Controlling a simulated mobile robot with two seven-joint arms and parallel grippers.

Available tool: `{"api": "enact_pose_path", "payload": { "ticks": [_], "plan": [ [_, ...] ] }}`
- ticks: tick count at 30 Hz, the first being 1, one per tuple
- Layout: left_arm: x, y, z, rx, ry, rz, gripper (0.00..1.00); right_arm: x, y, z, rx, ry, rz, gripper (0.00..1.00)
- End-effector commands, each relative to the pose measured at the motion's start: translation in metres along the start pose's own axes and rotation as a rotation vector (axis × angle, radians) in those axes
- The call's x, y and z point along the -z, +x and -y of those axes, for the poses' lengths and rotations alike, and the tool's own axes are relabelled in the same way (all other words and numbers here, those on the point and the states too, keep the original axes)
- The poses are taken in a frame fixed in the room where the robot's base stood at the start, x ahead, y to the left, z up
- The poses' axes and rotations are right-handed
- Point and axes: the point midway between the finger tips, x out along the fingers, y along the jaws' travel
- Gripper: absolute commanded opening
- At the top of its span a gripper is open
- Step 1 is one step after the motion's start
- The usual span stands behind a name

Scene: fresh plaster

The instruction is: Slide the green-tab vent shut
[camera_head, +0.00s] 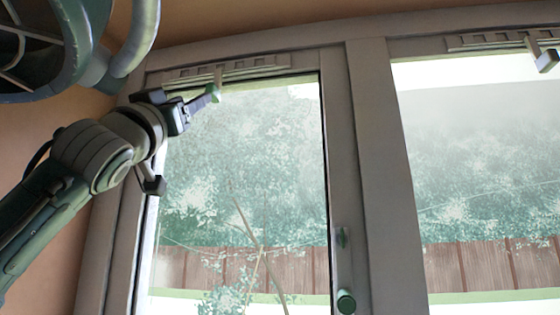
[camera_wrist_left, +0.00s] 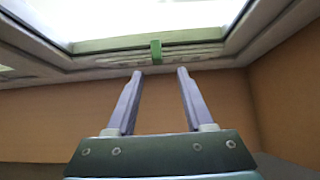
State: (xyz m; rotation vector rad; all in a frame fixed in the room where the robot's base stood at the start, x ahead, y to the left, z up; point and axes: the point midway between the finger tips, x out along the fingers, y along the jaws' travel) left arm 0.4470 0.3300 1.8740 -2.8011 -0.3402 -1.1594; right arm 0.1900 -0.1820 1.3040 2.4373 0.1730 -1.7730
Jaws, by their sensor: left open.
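The green-tab vent (camera_head: 240,70) is a slotted strip along the top of the left window frame. Its green tab (camera_head: 213,93) hangs on a pale stem near the middle of the strip. My left gripper (camera_head: 203,102) is close beside the tab, reaching up from the left. In the left wrist view the gripper (camera_wrist_left: 160,72) is open and empty, and the green tab (camera_wrist_left: 155,49) shows just beyond the fingertips, between their lines. I see no clear contact. Whether the slots are covered is too small to tell. My right gripper is not in view.
A second slotted vent (camera_head: 490,40) with a blue-grey tab (camera_head: 546,60) is above the right window. The wall and ceiling (camera_head: 235,20) are close around the vent.

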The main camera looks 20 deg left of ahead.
Motion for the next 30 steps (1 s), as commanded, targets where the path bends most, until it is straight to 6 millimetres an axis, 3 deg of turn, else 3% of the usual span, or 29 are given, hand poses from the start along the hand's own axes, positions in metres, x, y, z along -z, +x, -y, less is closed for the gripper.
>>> {"api": "enact_pose_path", "payload": {
  "ticks": [10,13,16,20,24,27,30],
  "plan": [
    [-0.005,-0.001,-0.001,0.0,0.0,0.017,0.53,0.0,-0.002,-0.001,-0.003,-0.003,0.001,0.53],
    [-0.03,-0.011,-0.008,0.002,0.006,0.109,0.53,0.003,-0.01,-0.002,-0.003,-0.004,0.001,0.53],
    [-0.08,-0.039,-0.021,0.0,0.02,0.303,0.53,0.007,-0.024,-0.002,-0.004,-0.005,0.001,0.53],
    [-0.15,-0.114,-0.04,-0.022,0.059,0.652,0.53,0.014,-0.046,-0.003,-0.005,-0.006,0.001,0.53],
    [-0.196,-0.222,-0.057,-0.087,0.108,1.039,0.53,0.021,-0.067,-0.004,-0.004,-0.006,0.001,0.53],
    [-0.202,-0.306,-0.066,-0.159,0.138,1.309,0.53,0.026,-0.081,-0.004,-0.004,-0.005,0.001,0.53],
    [-0.189,-0.385,-0.072,-0.245,0.156,1.558,0.53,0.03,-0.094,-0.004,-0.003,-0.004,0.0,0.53]
  ]
}}
